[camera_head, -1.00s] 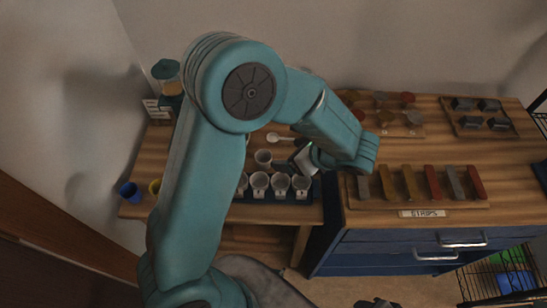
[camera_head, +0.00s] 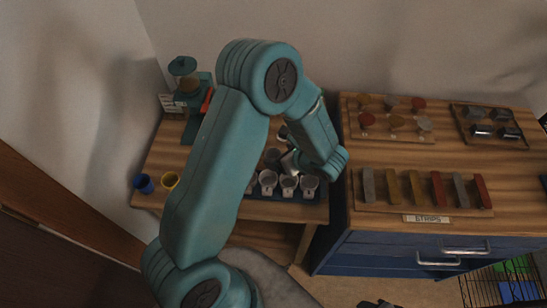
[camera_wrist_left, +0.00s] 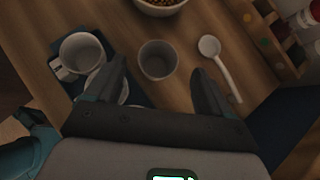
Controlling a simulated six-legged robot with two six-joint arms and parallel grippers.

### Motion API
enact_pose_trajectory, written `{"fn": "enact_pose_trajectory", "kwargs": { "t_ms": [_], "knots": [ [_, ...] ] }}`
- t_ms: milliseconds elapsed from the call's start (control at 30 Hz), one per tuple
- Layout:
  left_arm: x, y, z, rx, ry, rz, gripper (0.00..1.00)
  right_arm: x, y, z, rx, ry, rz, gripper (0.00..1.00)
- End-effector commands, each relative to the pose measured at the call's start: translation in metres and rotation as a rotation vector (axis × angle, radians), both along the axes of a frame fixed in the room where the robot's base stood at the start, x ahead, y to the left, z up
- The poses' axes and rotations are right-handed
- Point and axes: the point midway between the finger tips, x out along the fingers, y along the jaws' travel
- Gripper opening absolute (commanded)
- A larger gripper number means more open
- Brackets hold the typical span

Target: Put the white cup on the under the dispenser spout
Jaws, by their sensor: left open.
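A plain whitish cup (camera_wrist_left: 157,60) stands upright on the wooden table, between and just beyond the fingertips of my open left gripper (camera_wrist_left: 158,78) in the left wrist view. In the head view this cup (camera_head: 272,157) is behind the row of cups, just left of my left gripper (camera_head: 284,163). White cups with handles (camera_head: 268,180) stand in a dark blue tray; one also shows in the left wrist view (camera_wrist_left: 82,52). The teal dispenser (camera_head: 185,75) is at the back left; my arm partly covers it and its spout is not clear. A dark piece at the bottom edge may be my right gripper (camera_head: 376,303).
A white spoon (camera_wrist_left: 222,68) lies right of the cup, and a bowl (camera_wrist_left: 160,5) is beyond it. A blue cabinet with trays of blocks (camera_head: 425,190) stands right.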

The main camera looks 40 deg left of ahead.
Motion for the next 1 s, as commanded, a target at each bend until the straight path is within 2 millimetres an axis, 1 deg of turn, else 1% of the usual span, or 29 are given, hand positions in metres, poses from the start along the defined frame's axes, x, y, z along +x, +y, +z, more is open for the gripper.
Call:
{"fn": "enact_pose_trajectory", "kwargs": {
  "t_ms": [33,100,200,300,467,567,600,633,667,733,767,1000],
  "knots": [
    [-0.003,0.006,-0.006,0.0,0.006,0.004,0.82,0.0,0.0,0.005,0.0,0.0,0.0,0.43],
    [-0.003,0.014,-0.015,0.0,0.005,0.004,0.82,0.0,0.0,0.006,0.0,0.0,0.0,0.43],
    [-0.001,0.021,-0.023,0.0,0.001,0.003,0.82,0.0,0.0,0.007,0.0,0.0,0.0,0.43],
    [-0.001,0.024,-0.026,0.0,0.001,0.001,0.82,0.0,0.0,0.007,0.0,0.0,0.0,0.43],
    [-0.001,0.024,-0.026,0.0,0.0,0.001,0.82,0.0,0.0,0.006,0.0,0.0,0.0,0.43],
    [-0.001,0.024,-0.026,0.0,0.0,0.001,0.52,0.0,0.0,0.006,0.0,0.0,0.0,0.43],
    [-0.001,0.024,-0.026,0.0,0.0,0.001,0.39,0.0,0.0,0.006,0.0,0.0,0.0,0.43],
    [-0.001,0.024,-0.026,0.0,0.0,0.001,0.3,0.0,0.0,0.006,0.0,0.0,0.0,0.43],
    [-0.001,0.024,-0.026,0.0,0.0,0.001,0.24,0.0,0.0,0.006,0.0,0.0,0.0,0.43],
    [-0.001,0.024,-0.026,0.0,0.0,0.001,0.24,0.0,0.0,0.006,0.0,0.0,0.0,0.43],
    [-0.001,0.024,-0.026,0.0,0.0,0.001,0.19,0.0,0.0,0.006,0.0,0.0,0.0,0.43],
    [0.0,0.024,-0.023,0.001,-0.001,0.001,0.19,0.0,0.0,0.006,0.0,0.0,0.0,0.43]
  ]
}}
